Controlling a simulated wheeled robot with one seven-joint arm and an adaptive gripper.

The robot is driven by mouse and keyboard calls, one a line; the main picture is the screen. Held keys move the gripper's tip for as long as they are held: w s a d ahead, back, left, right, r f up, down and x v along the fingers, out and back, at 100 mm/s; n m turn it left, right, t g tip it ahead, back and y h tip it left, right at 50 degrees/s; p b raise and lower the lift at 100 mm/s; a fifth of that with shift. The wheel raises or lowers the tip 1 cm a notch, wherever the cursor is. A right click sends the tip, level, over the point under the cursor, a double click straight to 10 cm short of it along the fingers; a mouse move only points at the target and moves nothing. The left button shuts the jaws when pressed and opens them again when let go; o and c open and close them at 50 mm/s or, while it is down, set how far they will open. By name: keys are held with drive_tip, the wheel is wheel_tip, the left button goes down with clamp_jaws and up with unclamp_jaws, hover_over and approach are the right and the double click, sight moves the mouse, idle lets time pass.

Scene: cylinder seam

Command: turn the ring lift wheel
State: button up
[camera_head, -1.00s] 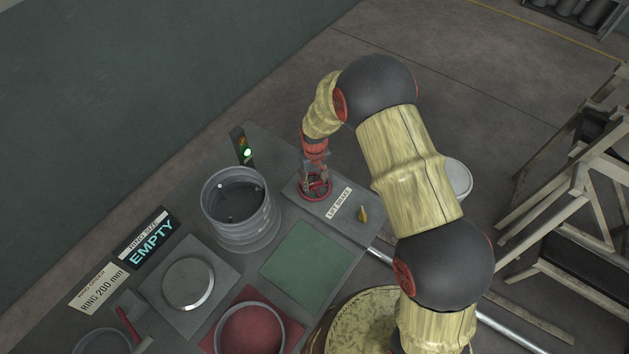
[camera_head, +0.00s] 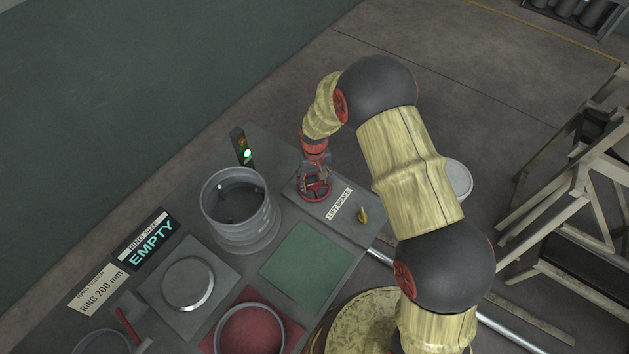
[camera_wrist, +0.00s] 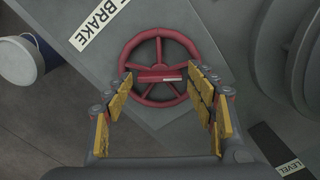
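The red ring lift wheel (camera_head: 317,190) is a spoked handwheel lying flat on a grey plate. In the wrist view the wheel (camera_wrist: 160,42) has a flat bar across its hub. My gripper (camera_head: 317,178) is just above the wheel. In the wrist view my gripper (camera_wrist: 160,78) has its two yellow-padded fingers wide apart, one on each side of the hub bar, with their tips over the wheel. The bar is not pinched. Whether the fingertips touch the wheel, I cannot tell.
A LIFT BRAKE label (camera_head: 339,204) and a yellow lever (camera_head: 363,215) sit right of the wheel. A ribbed grey cylinder (camera_head: 240,210) stands close to its left. A signal post (camera_head: 243,148) with a green light is behind. A green pad (camera_head: 308,265) lies clear in front.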

sight(315, 184)
drive_tip(key=shift+o, duration=0.6)
drive_tip(key=shift+r, duration=0.1)
wheel_tip(315, 184, up, 12)
idle(0.6)
